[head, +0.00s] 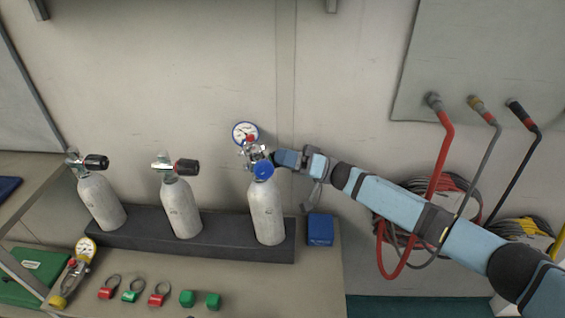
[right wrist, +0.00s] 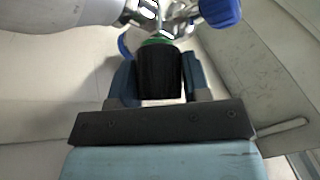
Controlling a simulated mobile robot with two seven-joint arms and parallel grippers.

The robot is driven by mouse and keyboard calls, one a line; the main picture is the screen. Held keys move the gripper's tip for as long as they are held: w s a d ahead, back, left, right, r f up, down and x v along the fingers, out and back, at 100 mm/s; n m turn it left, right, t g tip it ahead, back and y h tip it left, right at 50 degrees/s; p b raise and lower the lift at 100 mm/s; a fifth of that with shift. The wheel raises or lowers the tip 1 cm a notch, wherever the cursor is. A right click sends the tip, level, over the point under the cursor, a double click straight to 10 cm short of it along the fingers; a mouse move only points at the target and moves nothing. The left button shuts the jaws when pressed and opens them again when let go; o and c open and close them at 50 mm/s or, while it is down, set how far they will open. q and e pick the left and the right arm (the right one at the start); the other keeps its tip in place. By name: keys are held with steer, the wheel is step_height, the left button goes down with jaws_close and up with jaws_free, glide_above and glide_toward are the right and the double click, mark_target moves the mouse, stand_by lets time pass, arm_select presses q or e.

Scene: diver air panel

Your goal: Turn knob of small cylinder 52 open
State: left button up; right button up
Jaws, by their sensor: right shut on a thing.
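Three small grey cylinders stand in a row, and no number on them is readable. The right one (head: 266,212) carries a valve with a blue cap (head: 263,169) and a round white gauge (head: 245,132). My right gripper (head: 276,158) reaches in from the right at this valve. In the right wrist view its fingers (right wrist: 160,78) are shut on a black knob (right wrist: 160,74) with a green ring at its far end. The blue cap (right wrist: 220,11) is just beyond, at the upper right. The knob is hidden by the gripper in the head view. My left gripper is not in view.
The middle cylinder (head: 181,208) and left cylinder (head: 101,203) have black knobs and share a dark rack (head: 150,235). A blue box (head: 320,229) sits right of the rack. Red and green tags lie in front. Hoses hang at the right, behind my arm.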

steer(key=shift+f+n+g+y+b, duration=0.3)
steer(key=shift+n+g+b, duration=0.3)
steer(key=shift+n+b, duration=0.35)
steer(key=n+g+b, duration=0.1)
steer(key=n+b, duration=0.1)
steer(key=n, duration=0.1)
steer(key=shift+g, duration=0.3)
steer(key=shift+r+n+g+b, duration=0.2)
steer(key=shift+n+g+b, duration=0.45)
steer(key=shift+n, duration=0.2)
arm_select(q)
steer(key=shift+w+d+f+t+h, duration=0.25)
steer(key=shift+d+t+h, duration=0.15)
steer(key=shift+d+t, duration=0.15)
arm_select(e)
steer(key=shift+n, duration=0.3)
steer(key=shift+r, duration=0.1)
steer(key=o, duration=0.9)
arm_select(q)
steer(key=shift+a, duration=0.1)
